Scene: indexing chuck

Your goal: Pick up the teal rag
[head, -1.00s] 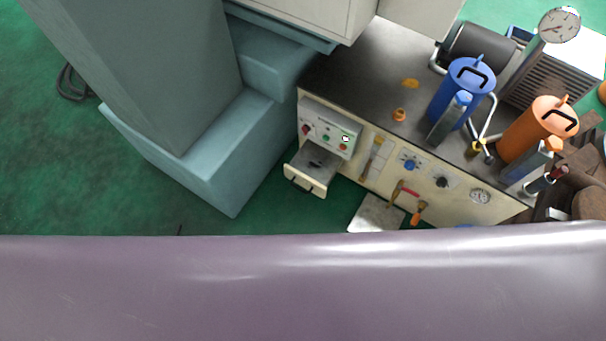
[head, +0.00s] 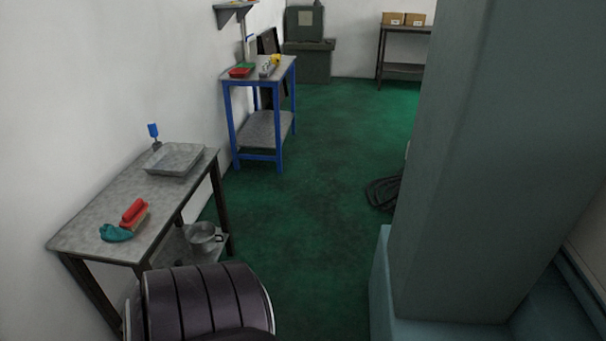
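The teal rag (head: 116,233) lies crumpled near the front left part of a grey-topped table (head: 88,225) against the left wall. It is beside a red-handled brush (head: 134,211), which lies just to its right. Neither of my grippers shows in the head view. A dark ribbed part at the bottom, in front of the table, looks like part of my own arm.
A grey metal tray (head: 174,159) sits at the table's far end, with a blue-topped item (head: 154,134) behind it. A metal pot (head: 204,238) stands on the lower shelf. A blue-legged table (head: 259,117) stands beyond. A large teal column (head: 489,160) blocks the right.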

